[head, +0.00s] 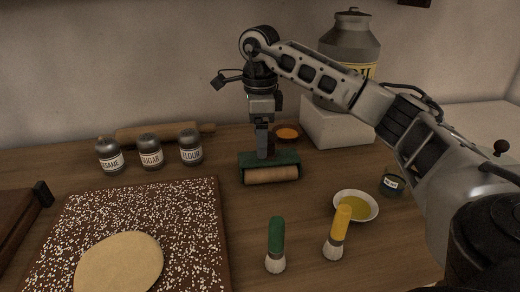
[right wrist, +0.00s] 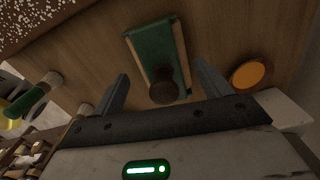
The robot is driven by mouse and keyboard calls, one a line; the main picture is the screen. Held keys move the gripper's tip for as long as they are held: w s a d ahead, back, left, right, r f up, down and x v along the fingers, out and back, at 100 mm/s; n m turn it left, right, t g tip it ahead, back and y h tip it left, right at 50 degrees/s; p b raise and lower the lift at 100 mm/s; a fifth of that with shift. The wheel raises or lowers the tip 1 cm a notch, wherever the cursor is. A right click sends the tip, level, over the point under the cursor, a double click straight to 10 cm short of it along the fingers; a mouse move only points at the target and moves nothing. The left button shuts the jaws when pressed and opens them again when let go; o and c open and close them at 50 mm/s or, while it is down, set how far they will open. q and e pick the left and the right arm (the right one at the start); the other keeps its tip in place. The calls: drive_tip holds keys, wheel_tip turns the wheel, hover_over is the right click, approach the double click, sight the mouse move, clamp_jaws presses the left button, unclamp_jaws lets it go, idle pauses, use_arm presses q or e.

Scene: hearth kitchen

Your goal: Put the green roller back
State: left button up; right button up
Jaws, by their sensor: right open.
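The green roller (head: 284,159), a green frame with a pale wooden cylinder (head: 272,175), rests on the wooden table beyond the seeded board. My right gripper (head: 264,148) points down right over it. In the right wrist view the roller's green top (right wrist: 148,50) and its round brown knob (right wrist: 163,88) show. The fingers of my right gripper (right wrist: 162,88) are open, one on each side of the knob, with gaps visible. Whether the knob reaches fully between the fingertips in depth, I cannot tell. My left gripper is not in view.
An orange-filled bowl (head: 287,133) and white block (head: 335,125) are close right. A green brush (head: 276,240), yellow brush (head: 340,225) and oil bowl (head: 367,204) are in front. Dough (head: 118,264) lies on the seeded board (head: 190,215).

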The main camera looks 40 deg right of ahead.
wheel_tip(320, 180, up, 8)
drive_tip(key=p, duration=0.1)
drive_tip(key=shift+p, duration=0.4)
